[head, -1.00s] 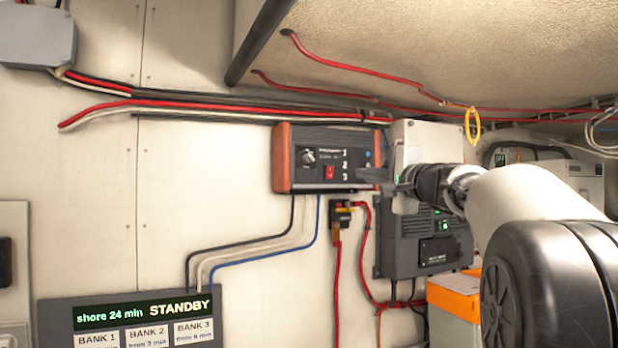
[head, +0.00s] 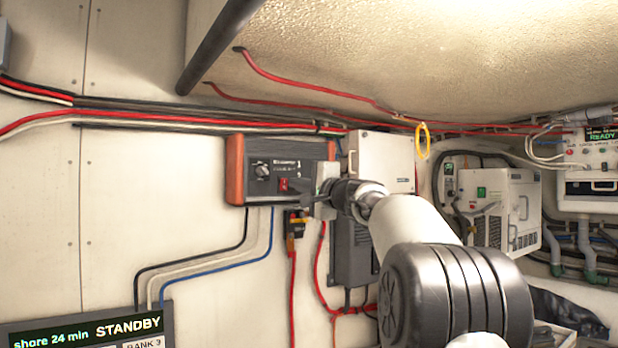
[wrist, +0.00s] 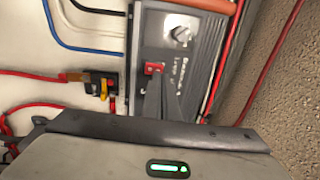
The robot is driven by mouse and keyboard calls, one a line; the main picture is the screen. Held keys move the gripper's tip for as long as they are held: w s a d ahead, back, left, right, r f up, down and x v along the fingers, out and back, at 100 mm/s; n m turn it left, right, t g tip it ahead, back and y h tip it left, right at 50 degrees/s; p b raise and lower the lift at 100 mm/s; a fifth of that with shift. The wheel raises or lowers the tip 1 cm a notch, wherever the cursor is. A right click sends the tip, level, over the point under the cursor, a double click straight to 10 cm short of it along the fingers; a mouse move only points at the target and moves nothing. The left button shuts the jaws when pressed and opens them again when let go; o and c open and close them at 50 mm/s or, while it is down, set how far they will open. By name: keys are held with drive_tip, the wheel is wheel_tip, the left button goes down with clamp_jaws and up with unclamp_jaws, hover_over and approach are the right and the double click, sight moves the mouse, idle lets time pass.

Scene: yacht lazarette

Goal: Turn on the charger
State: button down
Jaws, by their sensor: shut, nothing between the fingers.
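The charger appears to be the dark wall box with red-brown end caps (head: 235,170). It has a grey knob (head: 262,170) and a red rocker switch (head: 284,184) on its face. In the wrist view the switch (wrist: 153,69) sits just beyond my fingertips, with the knob (wrist: 180,35) further off. My gripper (head: 304,192) is shut and empty, in front of the box's lower right part, which it hides. The fingertips (wrist: 163,85) are close to the switch; I cannot tell whether they touch it. The switch's position is too small to read.
A dark fused connector with red cable (head: 297,222) hangs below the box. A display panel reading STANDBY (head: 85,330) is at lower left. A pale wall box (head: 385,160) and a dark unit (head: 352,255) stand right of the charger. Red cables and a yellow ring (head: 423,140) hang above.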

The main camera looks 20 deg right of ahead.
sight(284, 179)
drive_tip(key=shift+p+x, duration=0.7)
drive_tip(key=shift+x, duration=1.05)
drive_tip(key=shift+w+r+p, duration=0.15)
drive_tip(key=shift+r+p, duration=0.35)
drive_tip(key=shift+p, duration=0.6)
drive_tip(key=g+p, duration=0.1)
drive_tip(key=p, duration=0.1)
drive_tip(key=shift+r+p, duration=0.2)
drive_tip(key=shift+p, duration=0.1)
drive_tip(key=shift+f+b, duration=0.35)
drive_tip(key=shift+b, duration=0.1)
